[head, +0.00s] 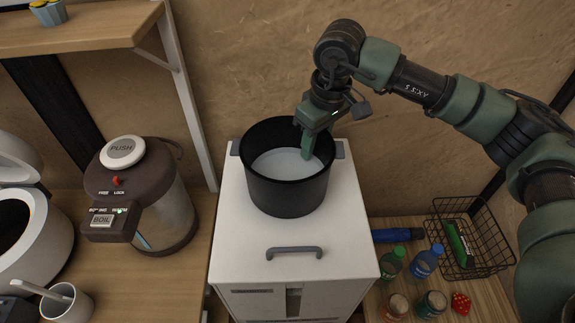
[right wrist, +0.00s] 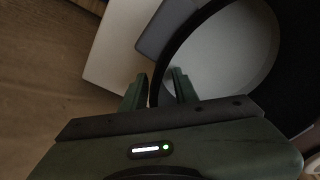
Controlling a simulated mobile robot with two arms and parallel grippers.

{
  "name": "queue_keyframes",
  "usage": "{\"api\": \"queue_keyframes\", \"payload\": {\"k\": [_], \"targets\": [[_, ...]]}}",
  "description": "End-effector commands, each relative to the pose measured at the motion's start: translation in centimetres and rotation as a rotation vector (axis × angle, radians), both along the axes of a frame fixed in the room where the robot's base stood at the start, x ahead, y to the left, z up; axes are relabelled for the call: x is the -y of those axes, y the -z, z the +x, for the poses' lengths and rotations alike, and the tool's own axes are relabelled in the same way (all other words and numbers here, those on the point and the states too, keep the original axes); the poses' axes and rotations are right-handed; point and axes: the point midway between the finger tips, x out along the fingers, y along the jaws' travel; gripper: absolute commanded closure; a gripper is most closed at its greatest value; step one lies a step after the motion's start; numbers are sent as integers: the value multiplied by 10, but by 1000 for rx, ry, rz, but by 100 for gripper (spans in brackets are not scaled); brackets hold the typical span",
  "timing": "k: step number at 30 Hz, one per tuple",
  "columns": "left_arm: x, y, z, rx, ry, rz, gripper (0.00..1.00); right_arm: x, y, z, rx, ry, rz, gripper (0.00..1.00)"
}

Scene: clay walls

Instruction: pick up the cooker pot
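The cooker pot (head: 287,190) is black with a pale inside and stands upright on the white cabinet (head: 240,240) in the head view. Grey tabs show at its left and right sides. My right gripper (head: 308,148) reaches down at the back right of its rim, with a green finger visible inside the pot. In the right wrist view the pot's dark rim (right wrist: 168,62) passes between the two fingers of the right gripper (right wrist: 160,88), one outside and one inside. Small gaps show beside the rim, so the gripper looks open around it. My left gripper is out of view.
A brown-and-steel hot water dispenser (head: 165,215) stands on the wooden counter at left, under a shelf (head: 80,30). At lower right, bottles (head: 426,262), jars and a black wire basket (head: 490,262) sit on a lower wooden surface. The clay wall is close behind.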

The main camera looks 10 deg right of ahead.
Motion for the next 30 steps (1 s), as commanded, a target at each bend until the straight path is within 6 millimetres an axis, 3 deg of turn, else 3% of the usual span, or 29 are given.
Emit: {"api": "queue_keyframes", "payload": {"k": [9, 12, 13, 30], "targets": [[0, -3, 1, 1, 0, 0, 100, -1, 9, 1, 1, -1, 0, 71], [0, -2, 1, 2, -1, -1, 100, -1, 9, 1, 1, -1, 0, 96], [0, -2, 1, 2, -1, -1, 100, -1, 9, 1, 1, -1, 0, 100], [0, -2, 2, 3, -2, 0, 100, 0, 10, 1, 0, 0, -4, 100]]}}
